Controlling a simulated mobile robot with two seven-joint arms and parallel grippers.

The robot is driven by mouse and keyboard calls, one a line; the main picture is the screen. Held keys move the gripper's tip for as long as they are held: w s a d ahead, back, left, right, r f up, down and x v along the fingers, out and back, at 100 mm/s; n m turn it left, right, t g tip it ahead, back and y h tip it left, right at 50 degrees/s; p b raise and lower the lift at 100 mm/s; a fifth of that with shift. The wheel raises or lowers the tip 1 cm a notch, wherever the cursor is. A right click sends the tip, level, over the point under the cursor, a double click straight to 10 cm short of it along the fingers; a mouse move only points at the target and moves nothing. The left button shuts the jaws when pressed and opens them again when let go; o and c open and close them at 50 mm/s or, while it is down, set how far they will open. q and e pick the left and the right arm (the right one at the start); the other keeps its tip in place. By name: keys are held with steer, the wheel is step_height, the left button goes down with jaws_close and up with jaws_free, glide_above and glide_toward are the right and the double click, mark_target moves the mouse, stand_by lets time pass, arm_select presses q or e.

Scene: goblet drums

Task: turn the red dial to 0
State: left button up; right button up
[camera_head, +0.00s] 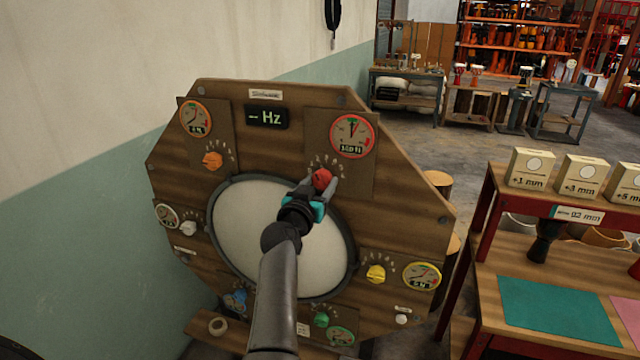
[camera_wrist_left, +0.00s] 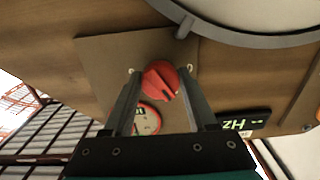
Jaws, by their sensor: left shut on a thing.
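The red dial (camera_head: 322,179) is a round red knob at the upper right of the drum skin, on a wooden octagonal panel (camera_head: 172,167). Small scale marks ring it, mostly hidden by my gripper. My left gripper (camera_head: 321,184) is shut on the red dial, with a finger on either side of it. In the left wrist view the red dial (camera_wrist_left: 160,80) sits between the fingertips (camera_wrist_left: 161,79), a dark groove across its face. A red-rimmed gauge (camera_head: 352,136) sits above the dial, with a small display I cannot read clearly. My right gripper is not in view.
Other knobs sit around the white drum skin (camera_head: 240,225): orange (camera_head: 212,160), white (camera_head: 189,228), blue (camera_head: 236,300), green (camera_head: 321,319) and yellow (camera_head: 376,274). A display reading "-- Hz" (camera_head: 267,117) is at the top. A red-framed bench (camera_head: 487,190) with boxes stands at the right.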

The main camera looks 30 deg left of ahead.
arm_select(q)
steer(key=shift+c, duration=1.4)
steer(key=n+p, duration=0.2)
steer(key=n, duration=0.3)
steer(key=shift+r+n, duration=0.1)
steer(key=shift+n, duration=0.3)
steer(key=n+p, duration=0.1)
steer(key=n, duration=0.5)
steer(key=shift+d+p, duration=0.1)
steer(key=shift+p, duration=0.3)
steer(key=o, duration=1.3)
steer(key=shift+o, duration=0.2)
